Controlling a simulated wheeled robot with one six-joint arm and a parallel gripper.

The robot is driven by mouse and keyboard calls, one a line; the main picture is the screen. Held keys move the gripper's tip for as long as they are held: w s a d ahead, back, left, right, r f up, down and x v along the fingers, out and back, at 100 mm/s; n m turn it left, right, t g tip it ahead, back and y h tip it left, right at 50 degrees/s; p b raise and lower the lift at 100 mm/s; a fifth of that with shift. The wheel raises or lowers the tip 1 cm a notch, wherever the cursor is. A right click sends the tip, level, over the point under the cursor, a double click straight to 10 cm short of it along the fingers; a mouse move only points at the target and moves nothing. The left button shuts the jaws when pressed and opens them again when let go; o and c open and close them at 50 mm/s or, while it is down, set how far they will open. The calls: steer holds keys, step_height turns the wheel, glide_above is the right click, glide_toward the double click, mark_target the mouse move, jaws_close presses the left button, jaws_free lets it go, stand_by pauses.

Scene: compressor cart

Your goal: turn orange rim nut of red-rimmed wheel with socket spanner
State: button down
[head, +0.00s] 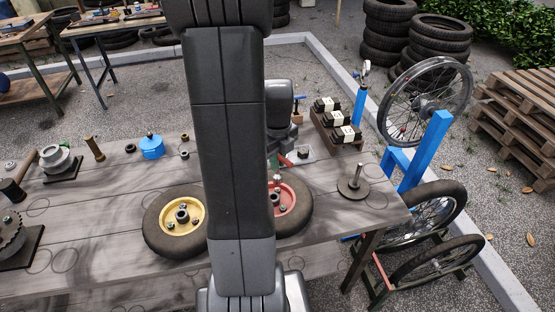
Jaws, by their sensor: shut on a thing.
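The red-rimmed wheel (301,198) lies flat on the grey wooden bench, its left part hidden behind my arm. Its hub and a green nut show just right of the arm; I cannot make out the orange rim nut. My gripper (278,162) is over the far side of this wheel, with a green and a red finger part showing beside the arm. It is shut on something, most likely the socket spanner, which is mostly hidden. A small pale tip (277,178) shows below the fingers, close to the rim; I cannot tell whether it touches a nut.
A yellow-rimmed wheel (176,221) lies left of my arm. A spindle on a round base (353,188) stands at the right bench end. Dark boxes with pale labels (337,124) sit behind. A blue stand (424,155) and spoked wheels are to the right.

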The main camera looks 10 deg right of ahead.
mark_target(277, 176)
steer(key=n, duration=0.6)
steer(key=shift+f+n+b, duration=0.8)
steer(key=shift+f+b, duration=0.2)
steer(key=shift+f, duration=0.3)
steer(key=shift+f+b, duration=0.95)
steer(key=shift+f, duration=0.3)
stand_by(0.5)
steer(key=shift+r, duration=0.1)
